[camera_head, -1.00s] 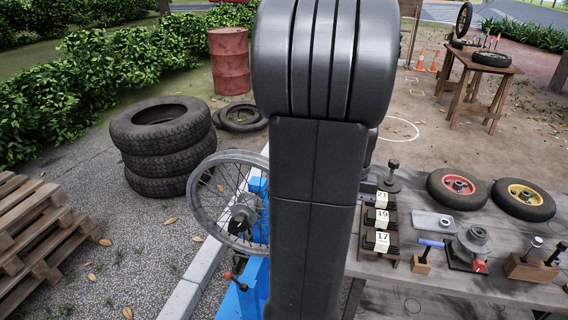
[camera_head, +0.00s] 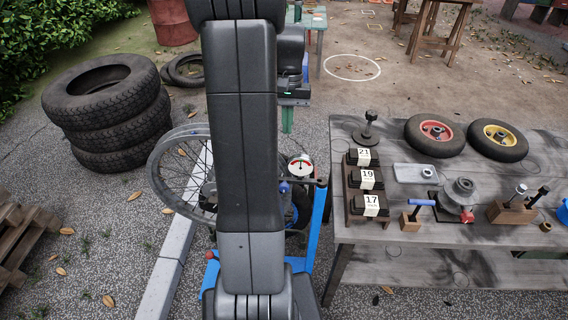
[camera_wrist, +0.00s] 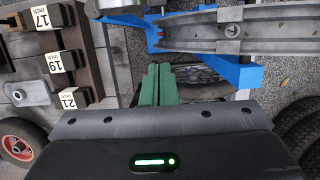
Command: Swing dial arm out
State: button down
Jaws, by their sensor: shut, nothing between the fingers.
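The dial (camera_head: 300,167) has a round white face with red marks and sits on the blue stand (camera_head: 322,215), just right of my arm in the head view. A dark bar (camera_head: 318,182) extends right from beside it. A spoked wheel (camera_head: 180,178) is mounted on the stand's left side and partly hidden by my arm. In the wrist view the blue stand (camera_wrist: 238,74) and grey wheel rim (camera_wrist: 270,30) show; I cannot make out the dial face there. My gripper (camera_head: 287,130) has green fingers, shut and empty, above and beyond the dial; they also show in the wrist view (camera_wrist: 158,70).
A grey workbench (camera_head: 440,262) stands right of the stand, holding numbered black blocks (camera_head: 366,180), small wheels (camera_head: 435,134) and tools. Stacked tyres (camera_head: 108,115) stand at left beside a kerb (camera_head: 185,225). Open gravel lies beyond the stand.

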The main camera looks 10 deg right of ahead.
aim_at(303, 174)
jog(key=s+a+f+p, duration=0.1)
jog(key=s+f, duration=0.5)
jog(key=f, duration=0.3)
jog(key=shift+a+f+p, duration=0.2)
jog(key=shift+a+p, duration=0.15)
jog(key=shift+a, duration=0.05)
jog(key=shift+s, duration=0.15)
